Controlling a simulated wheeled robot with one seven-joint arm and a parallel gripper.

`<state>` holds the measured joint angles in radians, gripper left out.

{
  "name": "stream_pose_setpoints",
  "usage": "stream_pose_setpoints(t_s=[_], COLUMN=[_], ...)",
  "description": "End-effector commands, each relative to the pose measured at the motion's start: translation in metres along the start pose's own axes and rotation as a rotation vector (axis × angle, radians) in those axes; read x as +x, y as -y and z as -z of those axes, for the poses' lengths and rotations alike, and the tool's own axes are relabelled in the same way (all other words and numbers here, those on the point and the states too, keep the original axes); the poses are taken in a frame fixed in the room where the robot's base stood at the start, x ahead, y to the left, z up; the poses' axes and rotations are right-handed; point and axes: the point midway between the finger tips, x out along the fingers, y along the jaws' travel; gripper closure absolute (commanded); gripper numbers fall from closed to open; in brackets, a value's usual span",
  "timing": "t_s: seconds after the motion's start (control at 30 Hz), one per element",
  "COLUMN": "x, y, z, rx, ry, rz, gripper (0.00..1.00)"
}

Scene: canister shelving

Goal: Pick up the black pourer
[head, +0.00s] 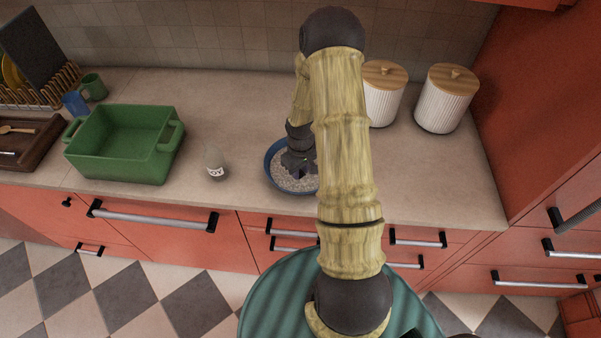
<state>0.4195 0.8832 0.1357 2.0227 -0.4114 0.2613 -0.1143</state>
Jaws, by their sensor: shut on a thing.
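My gripper (297,165) is at the blue bowl (270,177) on the counter, pointing down over it. The bowl holds pale grains. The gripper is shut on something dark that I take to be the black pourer. The thing is small and merges with the dark fingers, so its shape and whether it touches the grains cannot be told. My arm hides the right side of the bowl.
A small pale bottle or shaker (214,162) stands left of the bowl. A green bin (115,165) is further left. Two white ribbed canisters with wooden lids, one at the wall (380,105) and one at the right (443,105), stand at the back. Free counter lies at the right.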

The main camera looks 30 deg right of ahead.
Motion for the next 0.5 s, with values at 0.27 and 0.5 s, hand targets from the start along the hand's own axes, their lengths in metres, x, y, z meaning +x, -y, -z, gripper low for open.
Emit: stream_pose_setpoints(t_s=[0.27,0.5], x=[-0.019,-0.06], y=[0.0,-0.001], z=[0.001,0.001], rx=[0.0,0.001], ry=[-0.004,-0.005], rz=[-0.002,-0.004], gripper=[0.97,0.97])
